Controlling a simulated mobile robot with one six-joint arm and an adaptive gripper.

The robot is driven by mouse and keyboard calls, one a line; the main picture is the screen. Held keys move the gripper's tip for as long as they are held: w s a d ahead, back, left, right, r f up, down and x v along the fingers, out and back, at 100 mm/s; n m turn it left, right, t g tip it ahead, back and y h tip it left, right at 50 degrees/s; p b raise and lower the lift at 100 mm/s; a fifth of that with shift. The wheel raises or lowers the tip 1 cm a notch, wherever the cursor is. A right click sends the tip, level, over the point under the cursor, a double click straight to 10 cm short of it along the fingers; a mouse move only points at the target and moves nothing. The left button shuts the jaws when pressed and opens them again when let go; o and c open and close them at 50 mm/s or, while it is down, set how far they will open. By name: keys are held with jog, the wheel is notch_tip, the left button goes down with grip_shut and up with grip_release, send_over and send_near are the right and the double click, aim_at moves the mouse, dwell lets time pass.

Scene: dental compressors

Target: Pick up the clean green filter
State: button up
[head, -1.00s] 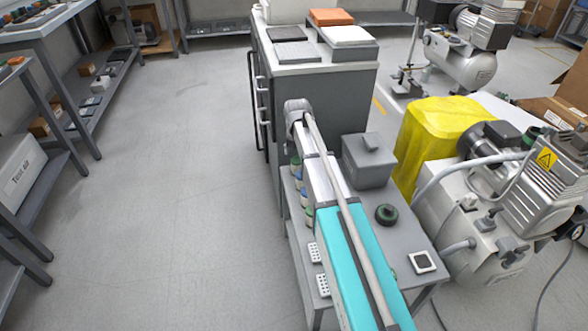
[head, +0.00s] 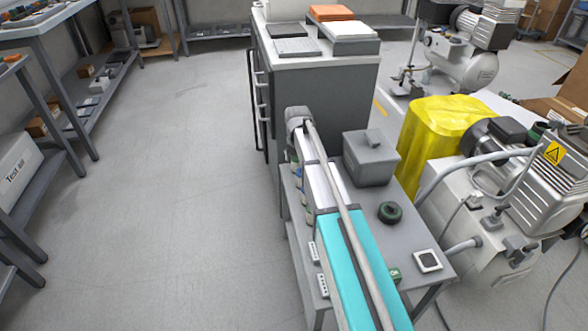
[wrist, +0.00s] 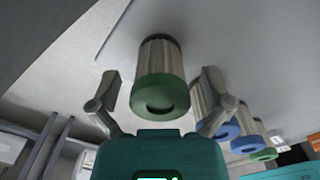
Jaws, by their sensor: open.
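A filter (wrist: 160,65) with pale pleated sides and a green end ring hangs in the middle of the wrist view. Its dark far end meets a light grey surface. My gripper (wrist: 160,92) is open, one finger on each side of this filter, with visible gaps. Right of it are two filters with blue ends (wrist: 228,131) (wrist: 246,145) and a further green-ended one (wrist: 263,155). In the head view my arm partly hides a row of filters (head: 298,182) along the table's left side. My fingertips are not visible there.
The small grey table (head: 375,240) holds a grey lidded box (head: 370,158), a dark round part with green (head: 390,213) and a white-framed square (head: 428,261). A grey cabinet (head: 320,90) stands behind. Compressors and a yellow cover (head: 430,135) crowd the right. The floor at left is clear.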

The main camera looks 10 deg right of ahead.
jog(key=shift+f, duration=0.5)
jog(key=c, duration=1.1)
